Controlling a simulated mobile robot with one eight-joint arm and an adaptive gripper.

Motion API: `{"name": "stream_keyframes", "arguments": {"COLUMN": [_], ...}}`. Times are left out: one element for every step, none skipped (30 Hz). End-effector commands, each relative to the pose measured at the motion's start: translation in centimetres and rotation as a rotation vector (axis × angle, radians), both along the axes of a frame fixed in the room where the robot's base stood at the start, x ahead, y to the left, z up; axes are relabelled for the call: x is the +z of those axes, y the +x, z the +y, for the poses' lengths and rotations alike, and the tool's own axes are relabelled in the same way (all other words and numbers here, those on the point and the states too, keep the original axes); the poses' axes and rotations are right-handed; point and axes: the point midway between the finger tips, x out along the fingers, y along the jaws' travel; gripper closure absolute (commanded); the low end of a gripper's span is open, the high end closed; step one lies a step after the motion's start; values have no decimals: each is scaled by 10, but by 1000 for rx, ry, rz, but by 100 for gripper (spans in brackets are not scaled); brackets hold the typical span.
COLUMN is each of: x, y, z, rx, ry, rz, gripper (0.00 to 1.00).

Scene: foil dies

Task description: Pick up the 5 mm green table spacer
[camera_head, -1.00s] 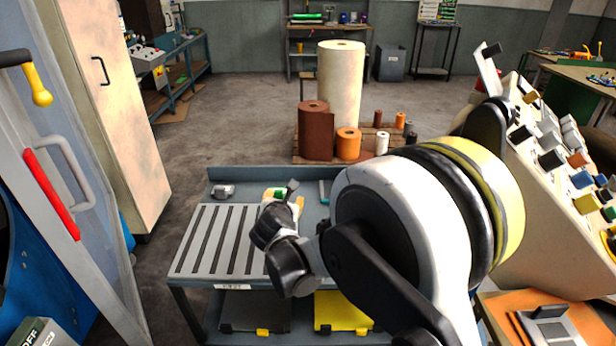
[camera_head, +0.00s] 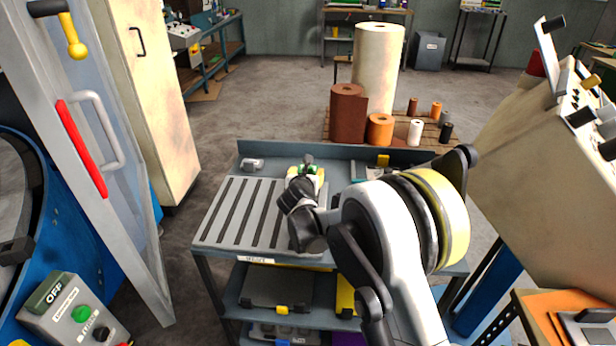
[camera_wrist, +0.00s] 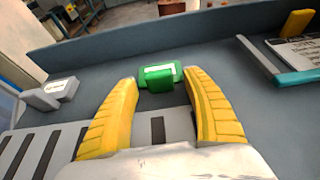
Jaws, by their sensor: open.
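The green table spacer (camera_wrist: 160,77) lies on the blue-grey cart top just beyond the slotted grey plate. It is a small green block with a pale label. In the wrist view my gripper (camera_wrist: 161,82) is open, with its yellow fingers to the left and right of the spacer. The spacer shows between and slightly beyond the fingertips, and I cannot tell if either finger touches it. In the head view my gripper (camera_head: 306,172) is over the far part of the cart, and the green spacer shows only partly there, at the fingers.
The slotted grey plate (camera_head: 241,212) fills the cart's left side. A small grey block (camera_head: 252,164) sits at the back left. A teal-edged item (camera_wrist: 296,77) and a yellow piece (camera_wrist: 297,22) lie to the right. The cart's raised back wall (camera_wrist: 150,35) stands behind the spacer.

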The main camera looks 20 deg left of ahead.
Motion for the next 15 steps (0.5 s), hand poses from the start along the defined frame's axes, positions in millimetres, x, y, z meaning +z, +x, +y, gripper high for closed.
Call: {"name": "stream_keyframes", "arguments": {"x": [-3, -3, -2, -2, -2, -1, -1, -1, -1, -1, -1, -1, -1, -1, -1], "y": [4, 5, 5, 5, 5, 5, 5, 5, 5, 5, 5, 5, 5, 5, 5], "z": [1, 1, 1, 1, 1, 1, 1, 1, 1, 1, 1, 1, 1, 1, 1], "rx": [0, 0, 0, 0, 0, 0, 0, 0, 0, 0, 0, 0, 0, 0, 0], "ry": [0, 0, 0, 0, 1, 1, 1, 1, 1, 1, 1, 1, 1, 1, 1], "rz": [0, 0, 0, 0, 0, 0, 0, 0, 0, 0, 1, 0, 1, 1, 1], "gripper": [42, 42, 42, 42, 42, 42, 42, 42, 47, 56, 65, 78, 87, 96, 97]}}
